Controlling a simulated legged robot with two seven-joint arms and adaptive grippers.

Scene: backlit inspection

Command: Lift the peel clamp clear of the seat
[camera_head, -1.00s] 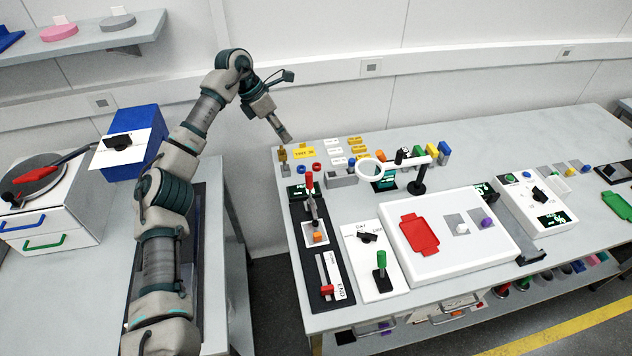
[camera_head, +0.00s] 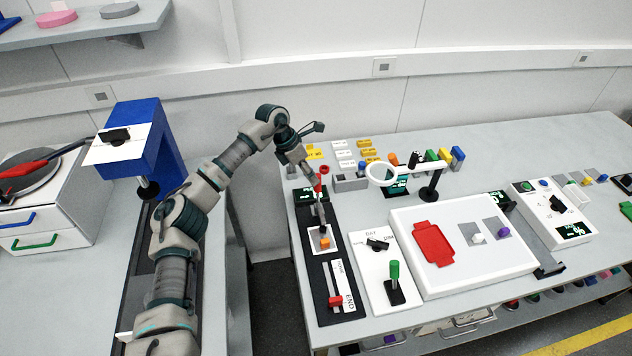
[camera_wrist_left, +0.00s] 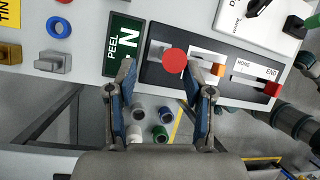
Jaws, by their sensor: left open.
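The peel clamp, with a red round knob (camera_wrist_left: 174,60) on its lever, stands on a black base plate (camera_head: 317,265) at the left end of the bench. In the head view its upper part is largely covered by my left gripper (camera_head: 320,182). A white seat with an orange block (camera_head: 324,243) lies in front of the lever; the block also shows in the wrist view (camera_wrist_left: 218,70). My left gripper (camera_wrist_left: 157,80) is open, its fingers pointing at the clamp with the knob ahead between them. I cannot tell whether they touch it.
A green-on-black PEEL display (camera_wrist_left: 123,45) is beside the clamp. A slider with a red handle (camera_head: 335,301), a dial panel with a green lever (camera_head: 394,270) and a magnifier ring (camera_head: 381,174) stand close by. The bench front edge is near.

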